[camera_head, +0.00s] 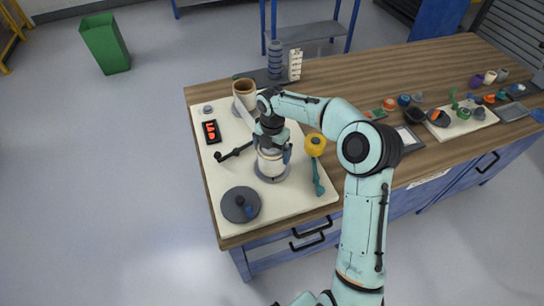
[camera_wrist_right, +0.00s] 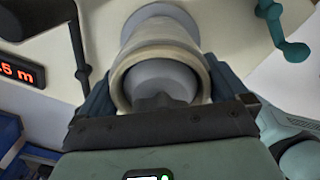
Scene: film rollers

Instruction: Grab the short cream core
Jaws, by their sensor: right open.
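A short cream core (camera_head: 270,164) stands upright on a round grey base on the pale board, below my right gripper (camera_head: 272,142). In the right wrist view the cream core (camera_wrist_right: 160,50) shows as a pale ring with a grey spindle (camera_wrist_right: 160,80) inside it. The two dark fingers of my right gripper (camera_wrist_right: 162,90) are open, one on each side of the core. I cannot tell whether they touch it. In the head view the gripper hides the core's top. My left gripper is not in view.
A tan core (camera_head: 245,88) stands behind, with a white strip beside it. A black display (camera_head: 211,131), a dark grey disc (camera_head: 240,205) and a yellow roller (camera_head: 315,144) are around the board. Several small parts lie at the table's right. Bare wood (camera_head: 345,80) lies between.

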